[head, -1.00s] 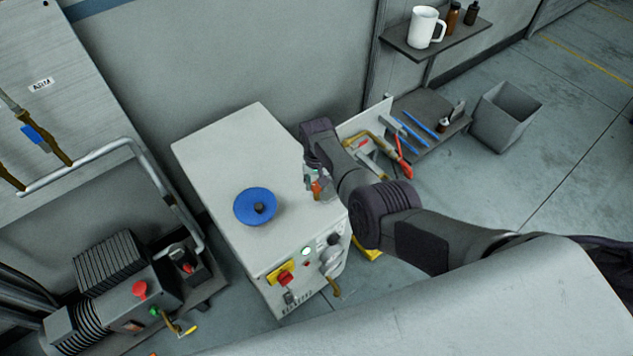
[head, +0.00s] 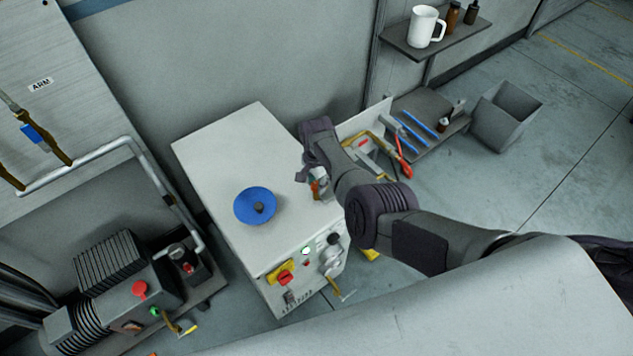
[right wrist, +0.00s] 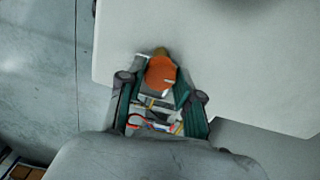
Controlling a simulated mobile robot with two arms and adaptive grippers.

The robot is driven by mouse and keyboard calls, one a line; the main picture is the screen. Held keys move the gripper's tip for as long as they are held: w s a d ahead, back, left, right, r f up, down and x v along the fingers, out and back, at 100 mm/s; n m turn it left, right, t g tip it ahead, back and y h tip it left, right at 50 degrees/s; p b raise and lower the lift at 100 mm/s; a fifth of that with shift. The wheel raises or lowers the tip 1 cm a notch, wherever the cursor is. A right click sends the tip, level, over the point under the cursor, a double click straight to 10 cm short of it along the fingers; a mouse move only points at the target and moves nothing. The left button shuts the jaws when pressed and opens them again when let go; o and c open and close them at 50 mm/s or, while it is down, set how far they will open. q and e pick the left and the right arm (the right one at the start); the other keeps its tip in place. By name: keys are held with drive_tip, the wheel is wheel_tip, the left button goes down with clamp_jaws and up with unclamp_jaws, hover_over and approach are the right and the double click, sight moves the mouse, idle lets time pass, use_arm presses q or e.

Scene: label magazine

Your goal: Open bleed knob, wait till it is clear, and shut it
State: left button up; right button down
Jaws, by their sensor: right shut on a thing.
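The bleed knob looks like a small orange-red knob (head: 315,187) at the right edge of the white cabinet's top (head: 230,150). In the right wrist view the orange knob (right wrist: 160,72) lies between the fingertips, with a brass-coloured part behind it. My right gripper (head: 313,178) reaches down to the cabinet edge and is shut on the knob; it also shows in the right wrist view (right wrist: 162,88). My wrist hides part of the knob in the head view. My left gripper is not in view.
A blue round handwheel (head: 247,206) stands on the cabinet top. The cabinet front has a red switch (head: 285,277) and other controls. A pump (head: 110,270) stands at lower left. A tool shelf (head: 425,120) and a grey bin (head: 505,112) stand beyond my right arm.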

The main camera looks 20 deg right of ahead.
sight(316, 185)
drive_tip(key=shift+m, duration=0.4)
drive_tip(key=c, duration=0.8)
unclamp_jaws()
drive_tip(key=shift+o, duration=0.2)
wheel_tip(316, 185, up, 12)
